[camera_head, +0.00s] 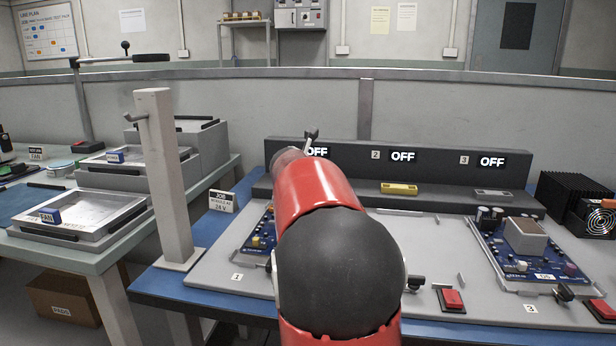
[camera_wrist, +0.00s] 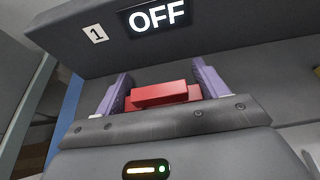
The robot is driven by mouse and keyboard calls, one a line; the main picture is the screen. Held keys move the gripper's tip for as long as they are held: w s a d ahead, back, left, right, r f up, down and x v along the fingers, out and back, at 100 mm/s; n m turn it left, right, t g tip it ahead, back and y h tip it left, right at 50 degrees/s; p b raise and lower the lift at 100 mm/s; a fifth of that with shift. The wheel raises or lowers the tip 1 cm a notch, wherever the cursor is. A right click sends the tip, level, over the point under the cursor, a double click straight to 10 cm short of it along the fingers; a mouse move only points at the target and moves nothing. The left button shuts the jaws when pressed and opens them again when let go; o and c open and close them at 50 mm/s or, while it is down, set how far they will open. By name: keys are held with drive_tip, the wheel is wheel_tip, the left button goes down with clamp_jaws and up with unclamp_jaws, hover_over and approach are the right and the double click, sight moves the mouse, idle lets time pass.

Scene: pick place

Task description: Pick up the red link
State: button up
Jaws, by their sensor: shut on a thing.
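The red link (camera_wrist: 165,94) is a small red block with a raised bar, seen in the wrist view between the two purple fingers of my gripper (camera_wrist: 162,76). The fingers are shut on it, one at each side. It is close to the dark grey console under the OFF display marked 1 (camera_wrist: 158,15). I cannot tell whether the link still touches the console. In the head view my red arm hides the link and most of the gripper.
A yellow link (camera_head: 400,188) and a grey link (camera_head: 492,194) lie on the console ledge (camera_head: 445,200) to the right. A blue circuit board (camera_head: 535,262) sits on the worktop. A pale post (camera_head: 163,170) stands left of my arm.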

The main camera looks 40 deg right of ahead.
drive_tip(key=shift+r, duration=0.1)
wheel_tip(320, 180, up, 23)
drive_tip(key=p, duration=0.3)
drive_tip(key=shift+p, duration=0.35)
idle(0.4)
drive_tip(key=shift+r, duration=0.15)
idle(0.4)
